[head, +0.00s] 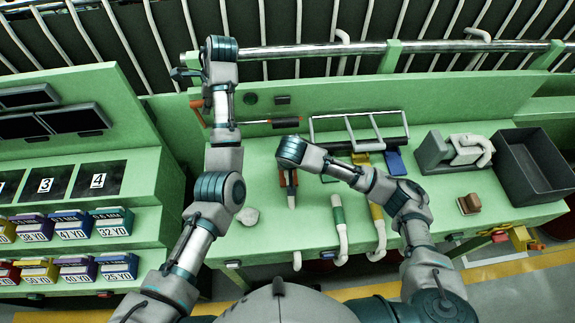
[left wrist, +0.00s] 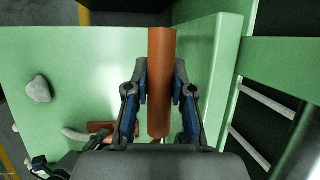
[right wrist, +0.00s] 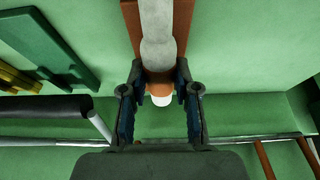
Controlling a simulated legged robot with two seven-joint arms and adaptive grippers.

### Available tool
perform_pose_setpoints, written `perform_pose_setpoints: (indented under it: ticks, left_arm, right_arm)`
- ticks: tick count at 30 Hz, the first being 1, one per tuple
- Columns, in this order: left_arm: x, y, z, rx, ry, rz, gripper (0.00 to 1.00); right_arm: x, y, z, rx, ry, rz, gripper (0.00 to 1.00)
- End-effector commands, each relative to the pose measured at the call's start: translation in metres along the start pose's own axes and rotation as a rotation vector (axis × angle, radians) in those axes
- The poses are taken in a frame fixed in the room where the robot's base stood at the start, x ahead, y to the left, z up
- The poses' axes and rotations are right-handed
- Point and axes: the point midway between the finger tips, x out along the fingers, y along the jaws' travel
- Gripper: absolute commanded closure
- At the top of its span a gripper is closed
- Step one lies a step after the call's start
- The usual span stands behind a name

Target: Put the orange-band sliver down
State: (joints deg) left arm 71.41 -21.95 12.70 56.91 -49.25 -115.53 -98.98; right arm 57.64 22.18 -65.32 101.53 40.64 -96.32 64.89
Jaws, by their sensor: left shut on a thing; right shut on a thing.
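The orange-band sliver (right wrist: 157,50) is pale grey-white with a small orange band near its tip, in the right wrist view. My right gripper (right wrist: 160,105) is shut on it. In the head view the right gripper (head: 290,168) is over the bench, with the sliver's pale tip (head: 291,201) below it. A red-brown block (right wrist: 130,12) lies behind the sliver; I cannot tell whether they touch. My left gripper (left wrist: 159,105) is shut on an orange-brown cylinder (left wrist: 160,75). In the head view this cylinder (head: 197,112) shows beside my left arm, near the bench's back left.
Green-band (head: 338,213) and yellow-band (head: 377,218) pieces lie at the bench's front edge. A grey stone (head: 247,216) lies left of them. A wire rack (head: 358,130), a black bin (head: 535,160) and a brown block (head: 467,203) are to the right.

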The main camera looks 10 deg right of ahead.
Motion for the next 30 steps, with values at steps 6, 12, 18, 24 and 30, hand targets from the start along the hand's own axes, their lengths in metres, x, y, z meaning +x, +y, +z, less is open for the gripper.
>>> perform_pose_setpoints:
  ticks: [6, 12, 18, 24, 30]
  left_arm:
    - [0.000, 0.000, -0.001, 0.001, 0.001, 0.000, 1.00]
    - [0.000, 0.000, -0.001, 0.001, 0.001, 0.000, 1.00]
    - [0.000, 0.000, -0.001, 0.001, 0.001, 0.000, 1.00]
    - [0.000, 0.000, -0.001, 0.001, 0.001, 0.000, 1.00]
    - [0.000, 0.000, -0.001, 0.001, 0.001, 0.000, 1.00]
  right_arm:
    - [-0.045, -0.001, -0.019, 0.000, 0.005, -0.004, 0.99]
    - [-0.073, 0.000, -0.030, 0.000, 0.003, -0.002, 0.99]
    - [-0.080, 0.001, -0.031, -0.020, 0.001, -0.009, 0.99]
    - [-0.083, 0.006, -0.001, -0.303, 0.000, -0.127, 0.99]
    - [-0.098, 0.013, 0.051, -0.799, 0.000, -0.335, 0.99]
